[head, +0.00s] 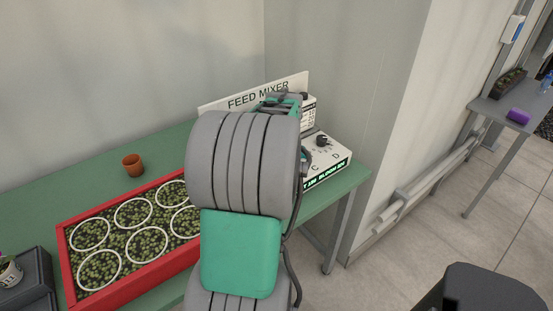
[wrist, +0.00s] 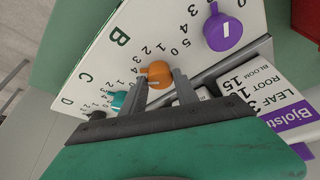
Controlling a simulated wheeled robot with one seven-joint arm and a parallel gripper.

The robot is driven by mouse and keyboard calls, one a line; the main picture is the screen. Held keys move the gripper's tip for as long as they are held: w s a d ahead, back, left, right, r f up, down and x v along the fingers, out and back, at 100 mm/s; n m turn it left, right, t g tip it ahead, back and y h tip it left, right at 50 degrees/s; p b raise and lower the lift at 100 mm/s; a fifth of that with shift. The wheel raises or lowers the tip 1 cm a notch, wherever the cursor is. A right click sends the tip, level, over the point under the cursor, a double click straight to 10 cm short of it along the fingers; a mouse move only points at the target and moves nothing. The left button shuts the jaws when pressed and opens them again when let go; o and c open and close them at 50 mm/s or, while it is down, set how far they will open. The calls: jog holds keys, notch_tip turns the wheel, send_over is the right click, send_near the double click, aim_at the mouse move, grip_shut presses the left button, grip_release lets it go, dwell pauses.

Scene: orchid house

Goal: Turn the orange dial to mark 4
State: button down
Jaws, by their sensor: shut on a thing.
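In the wrist view the orange dial (wrist: 157,73) sits on the white sloped panel (wrist: 105,55) of the feed mixer, near the letter B. My gripper (wrist: 160,80) is shut on it, with one finger on each side. The dial's narrow end points left, close to a numeral that looks like 4; I cannot tell whether it lines up exactly. In the head view my arm hides the orange dial and my fingers. The mixer's white panel (head: 336,158) shows to the right of my arm.
A purple dial (wrist: 224,30) is above right of the orange one, and a teal dial (wrist: 117,99) below left. A dark dial (head: 323,140) is farther along. A printed card (wrist: 270,98) lies beside the panel. A red tray (head: 66,250) and clay pot (head: 133,164) stand on the green bench.

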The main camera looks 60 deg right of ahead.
jog(key=c, duration=0.9)
grip_release()
jog(key=shift+c, duration=0.2)
jog(key=v, duration=0.7)
jog(key=shift+s+r, duration=0.2)
jog(key=shift+r, duration=0.15)
jog(key=shift+a, duration=0.15)
